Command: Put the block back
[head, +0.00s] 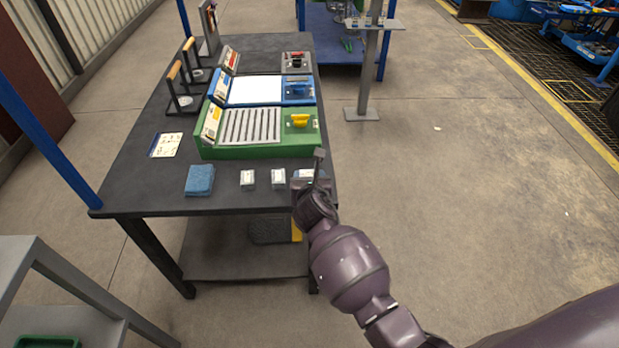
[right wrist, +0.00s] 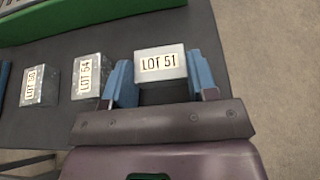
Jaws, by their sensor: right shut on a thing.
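My right gripper (head: 307,178) is at the front right corner of the dark table. In the right wrist view its blue fingers (right wrist: 160,76) are shut on the metal block labelled LOT 51 (right wrist: 160,60), one on each side. I cannot tell whether this block rests on the table or is slightly raised. Two similar grey blocks sit in a row to its left: LOT 54 (right wrist: 90,77) and one with a less clear label, perhaps LOT 50 (right wrist: 40,85). They also show in the head view as the middle block (head: 278,177) and the left block (head: 248,179). My left gripper is out of view.
The dark table (head: 150,190) carries a green grooved unit (head: 250,152) with a yellow handle, a blue unit (head: 298,90) behind it, a folded blue cloth (head: 200,180) and a paper card (head: 166,145). Stamp-like tools stand at the left. Floor right of the table is open.

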